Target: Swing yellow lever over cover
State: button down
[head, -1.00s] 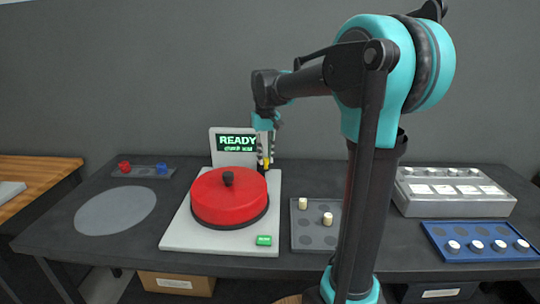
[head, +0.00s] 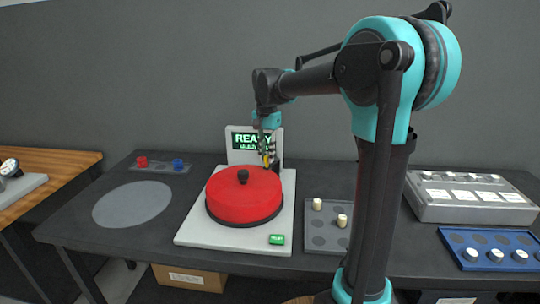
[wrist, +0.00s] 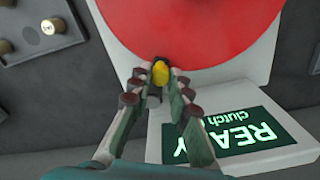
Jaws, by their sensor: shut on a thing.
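The red round cover (head: 243,196) with a black knob lies on the white dyno base (head: 196,237) in the head view. The yellow lever (wrist: 160,73) stands at the cover's edge in the wrist view, between my fingertips. My gripper (wrist: 158,82) is shut on the yellow lever. In the head view my gripper (head: 268,155) is behind the cover, in front of the display, and the lever is mostly hidden there. The lever's tip is beside the cover's rim, not over its middle. The display (head: 253,143) shows READY in green, with smaller text below.
A grey tray (head: 322,243) with two cream pegs stands right of the base. A grey box (head: 440,205) and a blue tray (head: 474,267) with white-topped pieces are further right. A grey disc (head: 132,204) and red and blue knobs (head: 160,166) are on the left.

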aim_at(266, 156)
jog(key=shift+w+a+m, duration=0.15)
jog(key=shift+a+m, duration=0.05)
jog(key=shift+m, duration=0.2)
jog(key=c, duration=1.4)
grip_release()
jog(key=shift+r, duration=0.15)
notch_tip(266, 156, up, 12)
jog(key=shift+f, duration=0.15)
